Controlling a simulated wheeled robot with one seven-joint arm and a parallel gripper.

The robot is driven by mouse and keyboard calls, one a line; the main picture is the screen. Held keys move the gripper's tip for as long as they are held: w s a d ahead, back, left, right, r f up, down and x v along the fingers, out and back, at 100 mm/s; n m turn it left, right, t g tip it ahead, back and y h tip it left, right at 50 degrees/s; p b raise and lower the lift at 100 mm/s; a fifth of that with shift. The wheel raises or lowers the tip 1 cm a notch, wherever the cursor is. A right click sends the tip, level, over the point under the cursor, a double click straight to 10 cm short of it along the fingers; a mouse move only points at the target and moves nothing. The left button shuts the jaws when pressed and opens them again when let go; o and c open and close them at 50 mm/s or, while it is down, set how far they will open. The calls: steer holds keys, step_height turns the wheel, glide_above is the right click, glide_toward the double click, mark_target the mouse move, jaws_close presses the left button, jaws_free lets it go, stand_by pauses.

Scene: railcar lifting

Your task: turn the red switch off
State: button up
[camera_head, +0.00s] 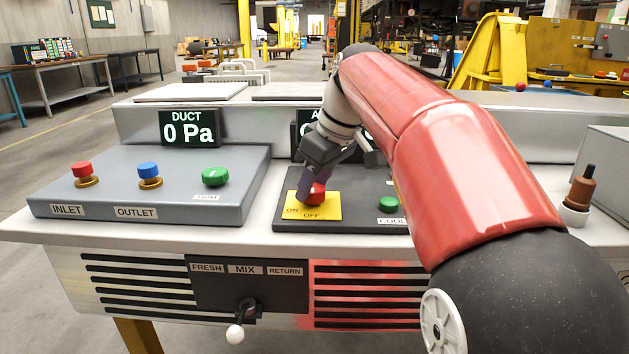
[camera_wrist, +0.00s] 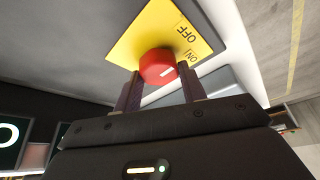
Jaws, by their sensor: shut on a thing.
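The red switch (camera_head: 317,194) is a round knob on a yellow plate (camera_head: 328,204) marked ON and OFF, on a dark panel. In the wrist view the red switch (camera_wrist: 156,62) has a short white mark on its face, on the side toward the ON label; the yellow plate (camera_wrist: 150,27) is behind it. My gripper (camera_head: 309,188) reaches down to the knob and is shut on it. In the wrist view my gripper (camera_wrist: 160,82) has one dark purple finger on either side of the knob. In the head view a finger hides part of the knob.
A green button (camera_head: 389,204) is right of the plate on the same panel. A grey panel to the left holds a red knob (camera_head: 82,169), a blue knob (camera_head: 148,170) and a green knob (camera_head: 215,176). A lever (camera_head: 236,333) hangs at the front. A brown-handled thing (camera_head: 580,190) stands right.

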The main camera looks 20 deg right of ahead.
steer(key=o, duration=1)
steer(key=shift+r, duration=0.1)
steer(key=p+v, duration=0.1)
steer(key=v, duration=0.6)
steer(key=shift+s+d+r+p, duration=0.1)
steer(key=shift+r+p, duration=0.2)
